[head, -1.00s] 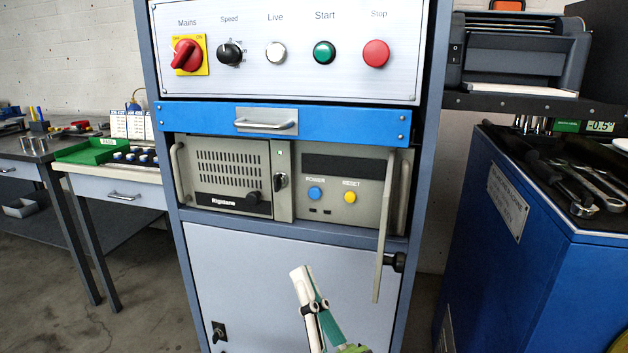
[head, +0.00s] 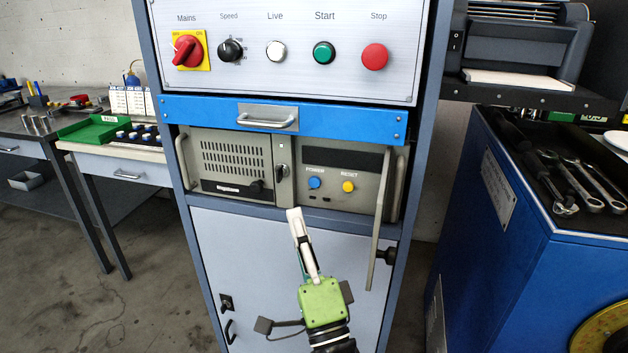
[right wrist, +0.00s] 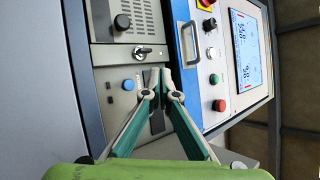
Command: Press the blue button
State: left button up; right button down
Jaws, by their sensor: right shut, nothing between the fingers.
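The blue button (head: 314,183) sits under the POWER label on the grey unit's front, left of the yellow RESET button (head: 348,186). My right gripper (head: 293,213) is shut and empty. In the head view its fingertips appear below and a little left of the blue button, in front of the unit's lower edge. In the right wrist view the blue button (right wrist: 128,85) shows uncovered, left of the closed fingertips (right wrist: 161,72). A gap to the panel cannot be judged. The yellow button is not visible in the wrist view. My left gripper is not in view.
A grey upright bar (head: 380,220) sticks out at the unit's right side. Above are a blue drawer (head: 215,115) and a control panel with a red mains switch (head: 187,49), green Start (head: 324,53) and red Stop (head: 374,57). A blue tool cabinet (head: 480,200) stands right.

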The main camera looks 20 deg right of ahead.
aim_at(315, 182)
jog(key=shift+d, duration=0.1)
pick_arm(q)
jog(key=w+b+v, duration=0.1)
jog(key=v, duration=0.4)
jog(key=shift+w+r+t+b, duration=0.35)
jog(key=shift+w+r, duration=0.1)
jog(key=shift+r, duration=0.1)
pick_arm(e)
jog(key=shift+w+d, duration=0.8)
jog(key=shift+w, duration=0.4)
jog(key=shift+w+d, duration=0.8)
jog(key=shift+w, duration=0.45)
jog(key=shift+w+d, duration=0.8)
jog(key=shift+w, duration=0.4)
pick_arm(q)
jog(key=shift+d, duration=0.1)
pick_arm(e)
jog(key=shift+w+d, duration=0.2)
jog(key=shift+w, duration=0.1)
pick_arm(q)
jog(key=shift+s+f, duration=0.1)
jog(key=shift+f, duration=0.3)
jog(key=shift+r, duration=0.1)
